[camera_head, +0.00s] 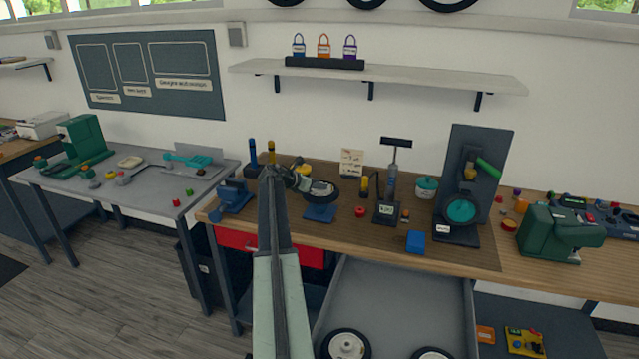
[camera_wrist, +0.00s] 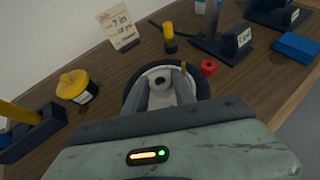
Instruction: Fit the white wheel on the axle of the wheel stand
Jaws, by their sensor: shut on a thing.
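My gripper (camera_wrist: 165,88) is shut on the white wheel, which has a black tyre and a pale hub with a dark centre hole (camera_wrist: 160,81). In the head view the wheel (camera_head: 322,191) lies nearly flat just above the blue wheel stand (camera_head: 320,213) on the workbench. The wheel hides the top of the stand. In the wrist view a small brass-coloured pin (camera_wrist: 184,69) shows at the wheel's right side; I cannot tell whether it is the axle. I cannot tell whether the wheel touches the stand.
Two more wheels (camera_head: 347,345) lie in the grey tray below.

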